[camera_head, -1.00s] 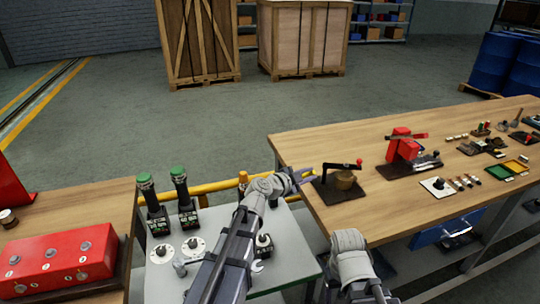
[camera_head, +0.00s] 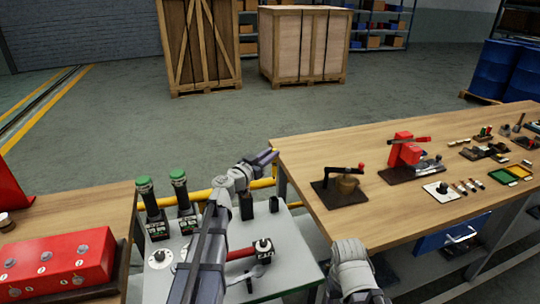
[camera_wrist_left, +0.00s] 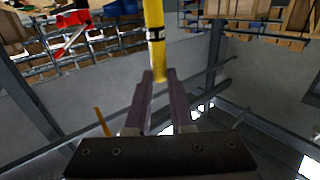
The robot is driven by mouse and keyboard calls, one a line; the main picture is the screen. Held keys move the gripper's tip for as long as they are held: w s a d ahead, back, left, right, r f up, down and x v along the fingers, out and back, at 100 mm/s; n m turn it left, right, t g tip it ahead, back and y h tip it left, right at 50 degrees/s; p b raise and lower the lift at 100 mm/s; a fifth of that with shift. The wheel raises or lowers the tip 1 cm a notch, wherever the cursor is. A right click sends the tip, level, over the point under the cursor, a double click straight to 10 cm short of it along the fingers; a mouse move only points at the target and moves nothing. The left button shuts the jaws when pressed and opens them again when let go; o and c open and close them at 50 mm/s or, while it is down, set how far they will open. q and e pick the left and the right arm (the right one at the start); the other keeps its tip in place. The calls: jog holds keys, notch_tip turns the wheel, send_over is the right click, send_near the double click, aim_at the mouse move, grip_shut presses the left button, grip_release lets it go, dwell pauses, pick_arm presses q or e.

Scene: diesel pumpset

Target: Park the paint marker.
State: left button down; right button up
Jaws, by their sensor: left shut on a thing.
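A yellow rod with a black band, which looks like the paint marker (camera_wrist_left: 155,38), shows in the left wrist view. Its lower end lies between the two purple-grey fingers of my left gripper (camera_wrist_left: 157,82), which are shut on it, and the rest extends up past the fingertips. My right gripper is out of view.
A yellow rail (camera_head: 201,195) runs behind. The wooden workbench (camera_head: 300,165) at right holds a black-handled fixture (camera_head: 344,185) and a red press (camera_head: 405,150).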

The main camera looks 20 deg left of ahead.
pick_arm(q)
notch_tip(320, 180, down, 13)
jog(key=b, duration=1.2)
jog(key=shift+b, duration=0.4)
jog(key=shift+f+b, duration=1.05)
dwell(0.4)
jog(key=c, duration=0.7)
grip_release()
jog(key=shift+r, duration=0.1)
jog(key=v, duration=0.7)
jog(key=shift+s, duration=0.35)
jog(key=shift+a, duration=0.1)
